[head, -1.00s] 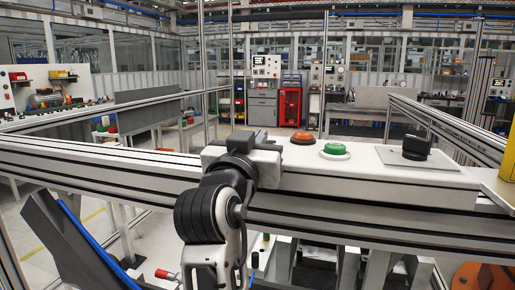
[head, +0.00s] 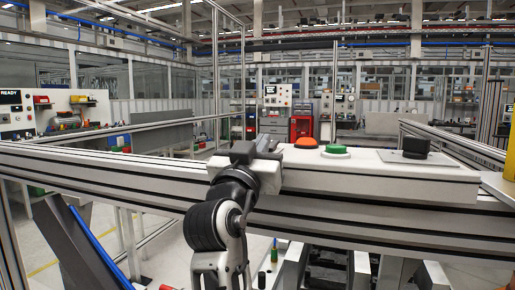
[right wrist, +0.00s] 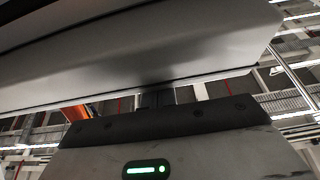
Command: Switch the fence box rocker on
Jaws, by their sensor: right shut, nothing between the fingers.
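The fence box (head: 375,168) is a long pale box on the fence rail. Its top carries an orange-red button (head: 306,143), a green button (head: 335,150) and, at the right, a black control (head: 416,146) on a grey plate. I cannot tell whether this control is the rocker; the box's left end is hidden behind my gripper. My right gripper (head: 258,150) is shut and empty at that left end, left of the orange-red button. In the right wrist view its dark fingers (right wrist: 155,98) reach up to a large grey surface; their tips and any contact are unclear. My left gripper is not in view.
The fence rail (head: 340,215) runs across the whole view below the box. A yellow post (head: 509,150) stands at the far right. Dark sloping panels with a blue edge lie at the lower left. Space above the box is clear.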

